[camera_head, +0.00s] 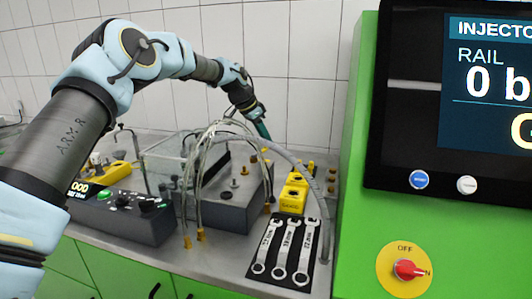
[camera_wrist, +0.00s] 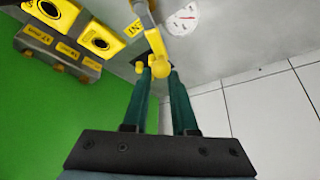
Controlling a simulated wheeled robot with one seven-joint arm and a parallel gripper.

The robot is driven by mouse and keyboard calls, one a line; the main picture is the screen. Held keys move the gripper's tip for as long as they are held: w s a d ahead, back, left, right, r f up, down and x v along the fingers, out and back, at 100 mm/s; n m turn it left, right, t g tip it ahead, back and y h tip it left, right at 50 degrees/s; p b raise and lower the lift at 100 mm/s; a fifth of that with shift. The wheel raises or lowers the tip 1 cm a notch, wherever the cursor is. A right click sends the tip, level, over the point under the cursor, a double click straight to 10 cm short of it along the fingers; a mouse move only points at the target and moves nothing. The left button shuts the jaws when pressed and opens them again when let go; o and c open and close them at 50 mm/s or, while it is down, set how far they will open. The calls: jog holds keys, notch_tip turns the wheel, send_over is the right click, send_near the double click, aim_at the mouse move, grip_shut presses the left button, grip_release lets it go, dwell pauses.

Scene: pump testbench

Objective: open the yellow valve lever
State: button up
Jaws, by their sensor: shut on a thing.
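My gripper (camera_wrist: 160,80) has two teal fingers, and their tips are close together around a small yellow part of the yellow valve lever (camera_wrist: 154,64) in the wrist view. The fingers look shut on it. Behind the tips is a yellow fitting with a grey pipe and a round white gauge (camera_wrist: 182,18). In the head view my gripper (camera_head: 263,130) points down at the back of the bench, near the tiled wall. The lever cannot be made out clearly there, behind the hoses and gripper.
Curved hoses (camera_head: 200,165) arch over the bench in front of my gripper. Yellow blocks (camera_head: 293,195) and several wrenches (camera_head: 284,248) lie to the right. A green cabinet with a screen (camera_head: 455,90) stands at the right. A clear tank (camera_head: 170,160) stands left of the gripper.

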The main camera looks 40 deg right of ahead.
jog(key=shift+w+a+f, duration=0.15)
jog(key=shift+a+f, duration=0.15)
jog(key=shift+o, duration=0.3)
jog(key=shift+w+a+p, duration=0.3)
jog(key=shift+w+p, duration=0.15)
jog(key=shift+w, duration=0.3)
jog(key=o, duration=1.5)
jog(key=shift+d+r, duration=0.1)
jog(key=shift+r, duration=0.05)
jog(key=shift+c, duration=0.2)
notch_tip(320, 180, up, 6)
jog(key=p, duration=0.4)
